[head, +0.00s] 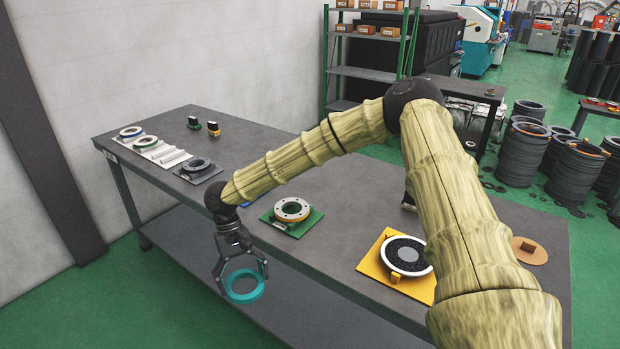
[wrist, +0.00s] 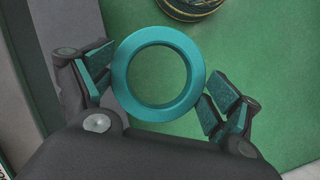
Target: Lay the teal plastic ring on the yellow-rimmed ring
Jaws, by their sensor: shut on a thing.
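The teal plastic ring (head: 232,294) hangs in my gripper (head: 243,274), in front of the table's near edge in the head view. In the wrist view the teal ring (wrist: 158,119) sits between the two fingers, and my gripper (wrist: 155,95) is shut on it. The yellow-rimmed ring (head: 291,218) has a pale top face with small dark spots and a yellow-orange edge. It lies on a green square plate (head: 308,225) on the table, up and to the right of my gripper and apart from it.
On the grey table (head: 342,222) a white-rimmed black disc lies on a yellow board (head: 371,266). A grey ring on a plate (head: 197,164) and rings on a pale rack (head: 150,150) stand at the left. A dark round thing with yellowish lines (wrist: 190,8) shows at the wrist view's top.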

